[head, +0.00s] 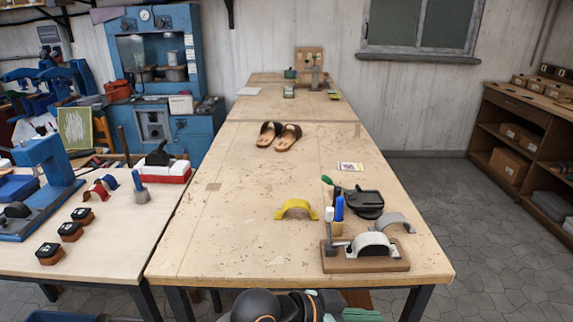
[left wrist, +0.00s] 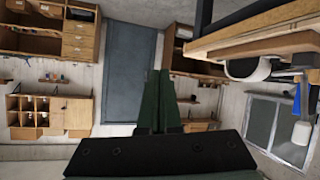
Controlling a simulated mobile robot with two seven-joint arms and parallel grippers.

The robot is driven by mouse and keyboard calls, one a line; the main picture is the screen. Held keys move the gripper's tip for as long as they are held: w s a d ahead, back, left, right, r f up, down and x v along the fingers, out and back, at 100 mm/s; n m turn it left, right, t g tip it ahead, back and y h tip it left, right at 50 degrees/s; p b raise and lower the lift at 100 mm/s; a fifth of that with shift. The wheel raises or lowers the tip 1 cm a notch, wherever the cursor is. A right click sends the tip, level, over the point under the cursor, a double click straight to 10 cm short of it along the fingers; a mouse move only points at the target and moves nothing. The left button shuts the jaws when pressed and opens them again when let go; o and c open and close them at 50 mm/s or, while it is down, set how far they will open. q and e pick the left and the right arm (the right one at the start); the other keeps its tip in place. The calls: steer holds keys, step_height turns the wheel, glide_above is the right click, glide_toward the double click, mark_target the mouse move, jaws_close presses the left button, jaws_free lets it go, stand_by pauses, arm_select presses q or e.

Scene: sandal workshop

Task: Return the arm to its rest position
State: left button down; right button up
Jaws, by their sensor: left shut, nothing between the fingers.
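My left gripper (left wrist: 160,85) is shut and empty, its two dark green fingers side by side in the left wrist view. In the head view, part of my left arm shows at the bottom edge, low in front of the bench's near edge, with a green piece of the gripper (head: 362,314) at its right end. Most of that arm is cut off by the frame. My right gripper is in neither view.
The long wooden workbench (head: 225,235) holds sandals (head: 278,136), a yellow arched piece (head: 296,209) and a wooden-based fixture (head: 345,264) near its front right. A side table (head: 100,255) with tools stands left. Shelves (head: 530,135) stand right, beyond open floor (head: 435,190).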

arm_select(q)
steer(key=w+a+f+n+t+y, duration=0.2)
steer(key=a+f+n+t, duration=0.3)
steer(key=a+f, duration=0.4)
steer(key=s+a+f+n+y, duration=0.2)
steer(key=s+a+f+y, duration=0.2)
steer(key=s+a+f, duration=0.3)
steer(key=s+a+f+n+t+y, duration=0.1)
steer(key=s+a+f+n+y, duration=0.2)
steer(key=s+a+f, duration=0.4)
steer(key=a+f, duration=0.3)
steer(key=a, duration=0.5)
steer(key=shift+f+n+y, duration=0.2)
steer(key=shift+n+y, duration=0.1)
steer(key=shift+y, duration=0.1)
